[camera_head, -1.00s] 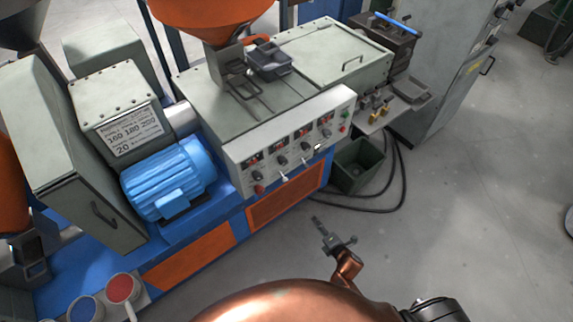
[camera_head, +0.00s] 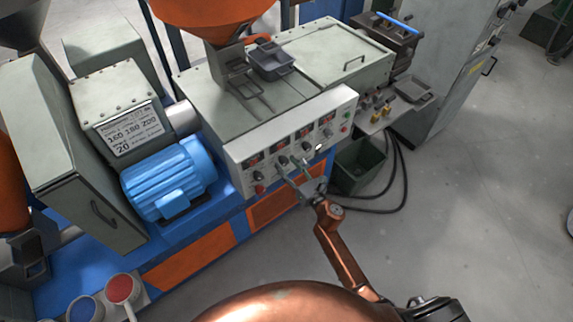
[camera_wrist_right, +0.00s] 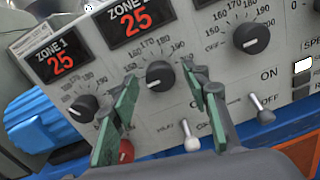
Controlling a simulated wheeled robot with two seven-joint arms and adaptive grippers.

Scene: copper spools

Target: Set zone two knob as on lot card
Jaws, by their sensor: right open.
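The zone two knob (camera_wrist_right: 160,75) is a round black knob below a red display (camera_wrist_right: 136,20) reading 25. Its dial numbers run from about 150 to 190; I cannot read its pointer surely. The knob also shows small in the head view (camera_head: 283,160). My right gripper (camera_head: 295,171) is open in front of the panel. In the right wrist view its green-padded fingers stand left and right of the knob, with no clear contact. My left gripper is not in view.
The zone one knob (camera_wrist_right: 84,108) and another dial knob (camera_wrist_right: 250,38) flank it on the control panel (camera_head: 240,172). Toggle switches (camera_wrist_right: 191,138) sit below. A blue motor (camera_head: 168,180) is left of the panel, a dark green bin (camera_head: 358,167) right. The floor right is clear.

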